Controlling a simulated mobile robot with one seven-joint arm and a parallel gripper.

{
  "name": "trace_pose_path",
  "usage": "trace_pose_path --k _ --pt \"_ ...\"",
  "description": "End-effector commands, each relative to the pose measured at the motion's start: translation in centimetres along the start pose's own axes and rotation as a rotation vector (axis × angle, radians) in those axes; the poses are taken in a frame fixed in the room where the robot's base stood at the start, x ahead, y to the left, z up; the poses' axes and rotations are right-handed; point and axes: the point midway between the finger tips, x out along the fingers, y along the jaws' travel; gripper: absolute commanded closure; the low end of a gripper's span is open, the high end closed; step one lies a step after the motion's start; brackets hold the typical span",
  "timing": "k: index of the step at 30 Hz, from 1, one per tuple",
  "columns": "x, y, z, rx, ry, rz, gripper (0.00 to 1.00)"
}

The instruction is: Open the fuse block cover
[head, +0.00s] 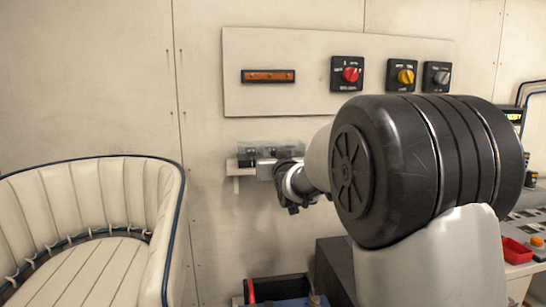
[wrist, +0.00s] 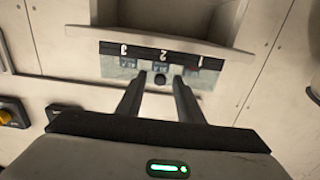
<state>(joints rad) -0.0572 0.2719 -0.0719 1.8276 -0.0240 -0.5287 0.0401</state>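The fuse block cover (head: 290,148) looks like a clear, see-through box over dark parts on a small wall shelf in the head view. In the wrist view, a pale see-through front (wrist: 116,70) shows below a black strip (wrist: 165,54) numbered 1, 2 and 3, which appears upside down. A small dark round knob (wrist: 160,80) sits at its middle. My gripper (wrist: 157,82) is open, with one finger on each side of the knob in the picture; I cannot tell whether they touch it. In the head view my arm partly hides the shelf and my gripper (head: 291,205).
A wall panel (head: 300,99) above carries an orange bar (head: 268,76) and red (head: 351,74), yellow (head: 405,76) and grey (head: 441,76) rotary switches. A cream seat (head: 95,205) stands left. A red tray (head: 516,250) lies right.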

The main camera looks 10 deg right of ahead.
Motion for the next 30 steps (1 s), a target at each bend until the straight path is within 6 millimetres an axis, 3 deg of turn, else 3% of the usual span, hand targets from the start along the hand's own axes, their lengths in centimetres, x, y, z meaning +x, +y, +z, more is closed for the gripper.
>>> trace_pose_path --k 6,12,13,22,30 --pt "0.0 0.0 0.0 0.0 0.0 0.0 0.67" --pt "0.0 0.0 0.0 0.0 0.0 0.0 0.99" --pt "0.0 0.0 0.0 0.0 0.0 0.0 1.0" --pt "0.0 0.0 -0.3 0.0 -0.009 0.0 1.0" --pt "-0.1 0.0 -2.4 0.0 -0.107 0.0 1.0"
